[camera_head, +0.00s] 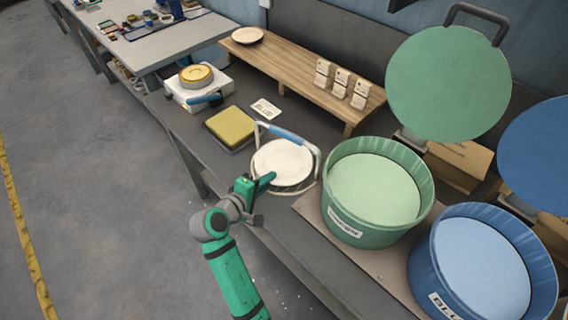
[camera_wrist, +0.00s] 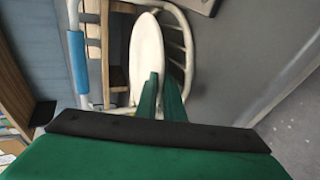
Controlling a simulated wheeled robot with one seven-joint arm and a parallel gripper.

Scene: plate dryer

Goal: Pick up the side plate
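A white plate (camera_head: 283,160), the likely side plate, stands in a wire dish rack with a blue handle bar (camera_head: 287,133) near the table's front edge. In the wrist view the plate (camera_wrist: 146,45) appears as a narrow ellipse beside the pale rack wires (camera_wrist: 180,45). My gripper (camera_head: 264,182) is at the plate's front lower side in the head view. In the wrist view its two green fingers (camera_wrist: 161,78) show a narrow gap, with the tips overlapping the plate's lower right edge. I cannot tell whether they touch it. Another pale plate (camera_head: 248,35) lies on the wooden shelf.
A green tub (camera_head: 345,228) and a blue tub (camera_head: 430,275) stand to the right, with round lids raised behind. A yellow-topped block (camera_head: 231,126) and a white appliance (camera_head: 190,98) are to the left. The wooden shelf (camera_head: 300,75) runs behind the rack.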

